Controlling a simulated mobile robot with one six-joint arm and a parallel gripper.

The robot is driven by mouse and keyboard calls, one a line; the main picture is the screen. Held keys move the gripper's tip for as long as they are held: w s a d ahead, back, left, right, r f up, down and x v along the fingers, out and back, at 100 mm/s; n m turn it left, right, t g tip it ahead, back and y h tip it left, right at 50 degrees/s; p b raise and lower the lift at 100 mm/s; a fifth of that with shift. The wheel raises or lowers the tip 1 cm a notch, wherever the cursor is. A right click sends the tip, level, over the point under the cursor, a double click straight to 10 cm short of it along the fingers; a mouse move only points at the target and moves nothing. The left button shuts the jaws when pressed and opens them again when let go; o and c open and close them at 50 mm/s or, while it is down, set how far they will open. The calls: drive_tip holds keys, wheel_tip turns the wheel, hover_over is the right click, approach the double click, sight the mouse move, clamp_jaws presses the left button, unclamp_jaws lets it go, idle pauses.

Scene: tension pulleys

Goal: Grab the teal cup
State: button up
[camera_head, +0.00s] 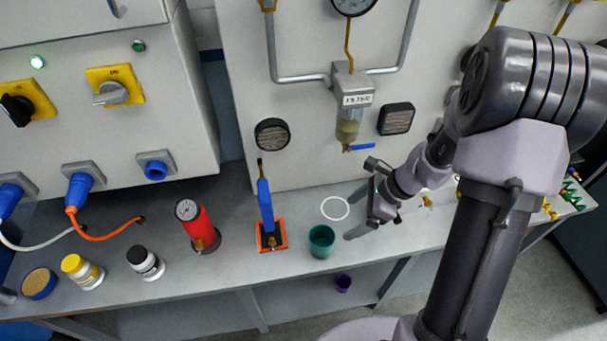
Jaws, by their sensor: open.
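The teal cup (321,242) stands upright on the grey bench, near its front edge, with its dark open mouth facing up. My gripper (352,220) is just right of the cup and a little above the bench, its fingers reaching down and to the left. The gripper is open and holds nothing. It appears apart from the cup, though the exact gap is hard to judge from this view.
A white ring (335,208) lies behind the cup. Left of the cup stand a blue-handled tool on an orange base (268,236) and a red cylinder with a gauge (197,226). Several jars stand further left.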

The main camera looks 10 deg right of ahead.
drive_tip(key=b, duration=0.3)
approach(316, 240)
drive_tip(key=a+f+b, duration=0.4)
drive_tip(key=a+f, duration=0.1)
drive_tip(key=shift+s+a, duration=0.15)
drive_tip(key=shift+c, duration=0.4)
drive_tip(key=c, duration=1.4)
drive_tip(key=shift+o, duration=0.2)
drive_tip(key=shift+r, duration=0.15)
